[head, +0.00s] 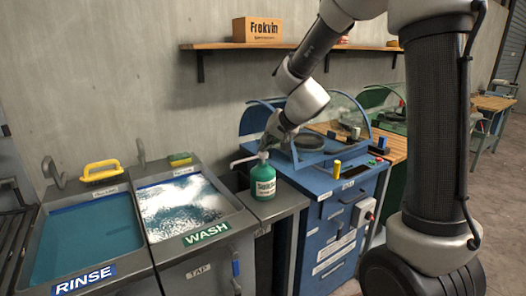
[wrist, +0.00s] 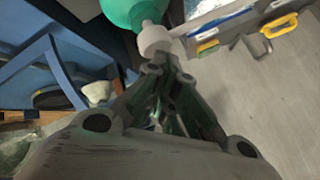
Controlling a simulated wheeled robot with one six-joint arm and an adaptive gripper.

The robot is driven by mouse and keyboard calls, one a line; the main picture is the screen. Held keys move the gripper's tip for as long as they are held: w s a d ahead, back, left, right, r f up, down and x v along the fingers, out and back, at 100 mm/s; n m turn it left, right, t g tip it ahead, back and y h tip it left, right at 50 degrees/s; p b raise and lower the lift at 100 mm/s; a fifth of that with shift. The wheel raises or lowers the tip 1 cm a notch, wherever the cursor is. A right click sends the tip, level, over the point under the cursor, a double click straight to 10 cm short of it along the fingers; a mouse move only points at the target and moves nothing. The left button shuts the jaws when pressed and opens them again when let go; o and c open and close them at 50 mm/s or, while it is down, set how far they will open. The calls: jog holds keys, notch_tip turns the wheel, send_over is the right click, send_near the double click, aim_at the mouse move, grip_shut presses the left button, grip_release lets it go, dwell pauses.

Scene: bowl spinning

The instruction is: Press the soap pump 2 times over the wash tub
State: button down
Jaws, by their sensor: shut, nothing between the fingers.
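The green soap bottle (head: 263,184) stands upright on the grey ledge right of the wash tub (head: 239,222). Its white pump (head: 246,160) has a spout pointing left toward the tub. The wash tub holds foamy water and bears a green WASH label. I cannot tell whether the fingertips touch the pump.
The rinse tub (head: 40,205) with blue water is at the far left. A yellow-handled brush (head: 100,170) and a green sponge (head: 180,158) lie behind the tubs. A blue machine (head: 335,190) with a clear cover stands close on the right. A shelf (head: 340,47) runs above.

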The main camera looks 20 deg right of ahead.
jog(key=shift+r, duration=1.1)
notch_tip(320, 180, up, 5)
dwell(0.6)
